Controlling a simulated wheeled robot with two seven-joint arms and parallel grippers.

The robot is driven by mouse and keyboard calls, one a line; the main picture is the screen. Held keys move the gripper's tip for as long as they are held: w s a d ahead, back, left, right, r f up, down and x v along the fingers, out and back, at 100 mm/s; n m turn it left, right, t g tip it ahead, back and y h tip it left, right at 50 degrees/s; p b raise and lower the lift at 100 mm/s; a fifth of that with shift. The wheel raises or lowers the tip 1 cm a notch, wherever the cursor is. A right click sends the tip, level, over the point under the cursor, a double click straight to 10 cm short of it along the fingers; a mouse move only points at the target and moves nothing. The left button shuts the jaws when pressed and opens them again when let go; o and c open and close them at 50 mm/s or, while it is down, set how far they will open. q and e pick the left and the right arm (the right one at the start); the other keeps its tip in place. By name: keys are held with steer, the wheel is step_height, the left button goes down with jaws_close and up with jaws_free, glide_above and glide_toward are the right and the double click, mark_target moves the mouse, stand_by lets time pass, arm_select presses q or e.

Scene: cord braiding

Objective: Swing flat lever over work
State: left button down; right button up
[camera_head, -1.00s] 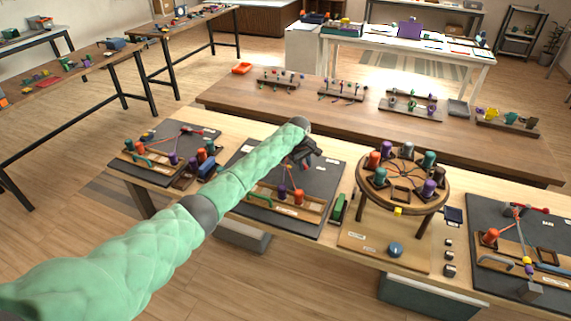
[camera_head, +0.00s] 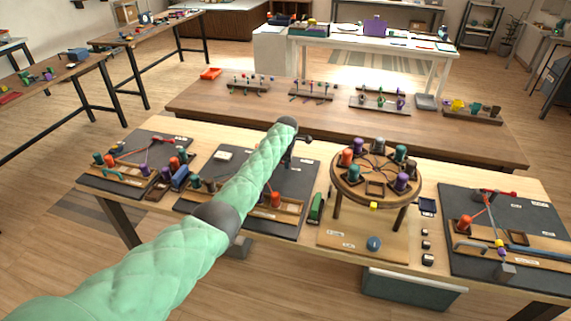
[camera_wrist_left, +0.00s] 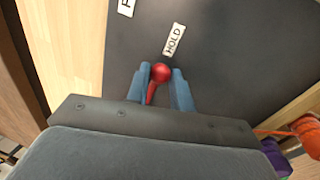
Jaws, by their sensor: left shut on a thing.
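My left gripper (camera_wrist_left: 160,88) is shut on a red lever (camera_wrist_left: 161,72) with a round knob. The knob sits between the two blue-grey fingers, over a dark board (camera_wrist_left: 235,50) beside a white HOLD label (camera_wrist_left: 174,39). In the head view my left gripper (camera_head: 301,138) is small and dark, at the far side of the middle board (camera_head: 290,180). My green arm hides most of that board's lever and cords there. An orange spool (camera_head: 275,199) stands at the board's near side. My right gripper is not in view.
A round braiding stand (camera_head: 376,172) with several coloured spools stands right of the middle board. A green block (camera_head: 316,208) lies between them. Similar boards with red levers lie at the left (camera_head: 115,178) and right (camera_head: 530,222). A long brown table (camera_head: 350,119) stands behind.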

arm_select(q)
steer(key=shift+w+d+n, duration=0.1)
steer(key=shift+w+n, duration=0.15)
steer(key=shift+n, duration=0.25)
steer(key=shift+r, duration=0.1)
steer(key=c, duration=1.6)
jaws_free()
steer(key=shift+c, duration=0.2)
steer(key=o, duration=0.3)
steer(key=shift+o, duration=0.5)
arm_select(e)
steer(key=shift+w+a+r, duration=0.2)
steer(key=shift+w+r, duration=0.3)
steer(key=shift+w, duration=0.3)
